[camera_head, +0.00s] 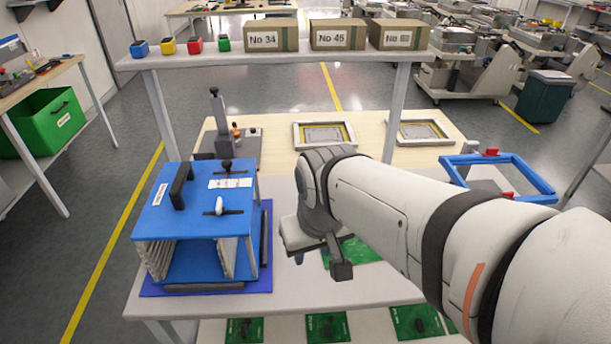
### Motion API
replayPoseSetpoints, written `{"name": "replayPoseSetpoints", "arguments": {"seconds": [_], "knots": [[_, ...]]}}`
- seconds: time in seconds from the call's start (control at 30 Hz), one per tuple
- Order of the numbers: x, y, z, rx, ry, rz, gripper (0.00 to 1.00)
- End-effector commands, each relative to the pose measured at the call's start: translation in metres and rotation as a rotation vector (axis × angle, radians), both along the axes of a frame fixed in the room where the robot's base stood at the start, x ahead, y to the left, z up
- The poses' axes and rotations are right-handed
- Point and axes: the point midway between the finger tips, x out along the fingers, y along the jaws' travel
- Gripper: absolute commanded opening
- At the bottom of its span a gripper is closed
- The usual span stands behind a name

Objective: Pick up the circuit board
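A green circuit board (368,250) lies on the light table top, partly hidden behind my arm and gripper. My gripper (322,265) points down over the table at the board's left side. One dark finger block shows at its front. The other finger is mostly hidden, so I cannot tell how far apart they are. I see no board held in it. Several more green boards lie on a lower shelf, among them a left one (244,330), a middle one (327,327) and a right one (418,321).
A blue rack (190,225) with a black handle stands on a blue mat left of my gripper. A blue frame (500,178) with red clamps is at the right. Cardboard boxes (271,38) stand on the overhead shelf. Table space between rack and gripper is clear.

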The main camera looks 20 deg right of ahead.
Motion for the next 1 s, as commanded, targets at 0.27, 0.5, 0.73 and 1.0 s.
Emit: {"name": "replayPoseSetpoints", "arguments": {"seconds": [0.27,0.5,0.73,1.0], "knots": [[0.022,-0.011,-0.005,-0.002,0.026,-0.013,0.57],[0.097,-0.052,-0.036,-0.002,0.106,-0.073,0.71],[0.163,-0.105,-0.09,0.009,0.181,-0.131,0.71],[0.197,-0.145,-0.138,0.022,0.228,-0.167,0.71]]}}
